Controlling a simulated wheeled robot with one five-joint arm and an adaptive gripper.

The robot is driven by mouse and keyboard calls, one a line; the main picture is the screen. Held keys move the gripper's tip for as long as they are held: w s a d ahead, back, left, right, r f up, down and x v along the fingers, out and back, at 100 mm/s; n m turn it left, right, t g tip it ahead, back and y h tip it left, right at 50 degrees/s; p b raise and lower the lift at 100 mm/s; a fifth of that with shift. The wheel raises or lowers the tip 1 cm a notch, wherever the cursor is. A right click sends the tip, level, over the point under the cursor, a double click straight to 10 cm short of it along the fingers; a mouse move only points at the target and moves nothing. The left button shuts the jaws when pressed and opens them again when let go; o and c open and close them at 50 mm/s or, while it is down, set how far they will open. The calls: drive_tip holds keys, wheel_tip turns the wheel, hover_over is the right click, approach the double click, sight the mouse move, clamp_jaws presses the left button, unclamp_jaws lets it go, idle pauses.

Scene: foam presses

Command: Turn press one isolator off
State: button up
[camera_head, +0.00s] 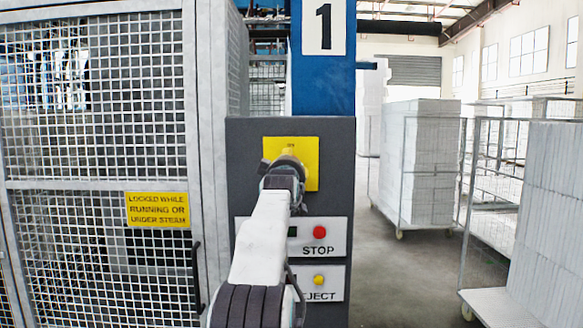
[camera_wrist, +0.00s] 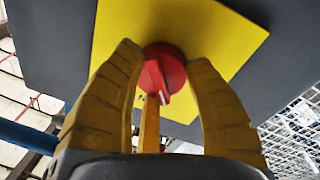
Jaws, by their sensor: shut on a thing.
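The isolator of press one is a round red knob (camera_wrist: 168,66) on a yellow plate (camera_wrist: 228,34) in the wrist view. A pale mark shows on its handle, pointing toward the lower part of that view. The plate also shows in the head view (camera_head: 309,152), at the top of the dark control panel (camera_head: 245,140). There my gripper (camera_head: 286,168) covers the knob. In the wrist view the yellow fingers of my gripper (camera_wrist: 164,58) stand on both sides of the knob and are shut on it. The lettering by the knob is too small to read.
A mesh guard door (camera_head: 95,260) with a black handle (camera_head: 197,275) stands left. Loaded mesh trolleys (camera_head: 428,165) stand right, with clear floor (camera_head: 395,265) before them.

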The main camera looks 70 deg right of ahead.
drive_tip(key=shift+w+a+r, duration=0.1)
drive_tip(key=shift+a+r, duration=0.05)
drive_tip(key=shift+r, duration=0.3)
drive_tip(key=o, duration=1.1)
drive_tip(key=shift+w+f, duration=0.2)
drive_tip(key=shift+f, duration=0.05)
drive_tip(key=shift+o, duration=0.5)
drive_tip(key=shift+s, duration=0.1)
drive_tip(key=shift+f, duration=0.1)
drive_tip(key=v, duration=1.1)
drive_tip(key=shift+a, duration=0.35)
